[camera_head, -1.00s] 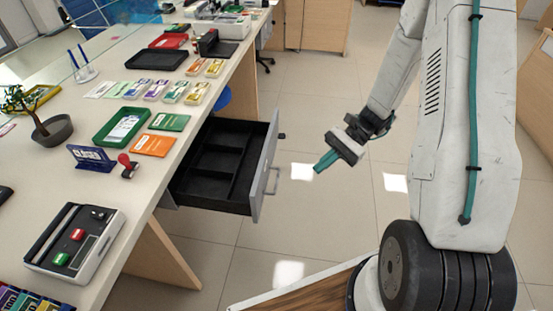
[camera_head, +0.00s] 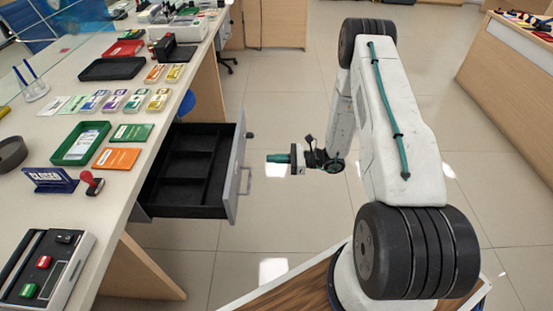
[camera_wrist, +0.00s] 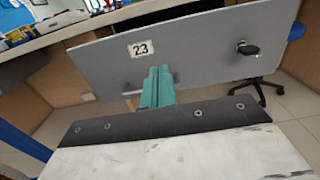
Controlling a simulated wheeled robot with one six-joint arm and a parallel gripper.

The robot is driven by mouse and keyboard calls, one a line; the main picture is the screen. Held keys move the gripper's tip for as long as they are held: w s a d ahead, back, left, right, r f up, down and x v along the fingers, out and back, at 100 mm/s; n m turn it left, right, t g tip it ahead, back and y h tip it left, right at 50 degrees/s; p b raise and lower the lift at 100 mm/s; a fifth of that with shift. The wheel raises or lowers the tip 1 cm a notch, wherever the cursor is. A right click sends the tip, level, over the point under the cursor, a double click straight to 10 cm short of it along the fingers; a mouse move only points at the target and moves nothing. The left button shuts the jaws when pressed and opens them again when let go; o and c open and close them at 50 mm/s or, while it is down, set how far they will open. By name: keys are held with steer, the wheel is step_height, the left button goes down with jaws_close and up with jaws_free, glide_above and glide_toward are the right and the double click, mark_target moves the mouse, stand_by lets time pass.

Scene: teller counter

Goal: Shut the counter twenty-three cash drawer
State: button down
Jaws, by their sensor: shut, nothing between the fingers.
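The cash drawer (camera_head: 190,170) stands pulled out from under the counter, its black compartments bare and empty. Its grey front panel (camera_wrist: 190,45) carries a label "23" (camera_wrist: 141,48) in the wrist view. A key or lock knob (camera_wrist: 247,48) sticks out at the right of the panel. The drawer's handle (camera_head: 244,180) shows in the head view; in the wrist view my fingers partly hide the area below the label. My gripper (camera_head: 268,158) has teal fingers, shut and empty, pointing at the drawer front from the right, a short gap away. It also shows in the wrist view (camera_wrist: 158,72).
The counter top (camera_head: 150,60) holds a green tray (camera_head: 80,143), coloured cards, a stamp (camera_head: 92,183), a "CLOSED" sign (camera_head: 50,179) and a cash device (camera_head: 44,268). A blue stool (camera_head: 187,104) stands behind the drawer. The floor right of the drawer is clear.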

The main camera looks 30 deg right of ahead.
mark_target(238, 158)
steer(key=x, duration=0.9)
steer(key=shift+w+a, duration=0.15)
steer(key=shift+a, duration=0.2)
steer(key=shift+w+a, duration=0.1)
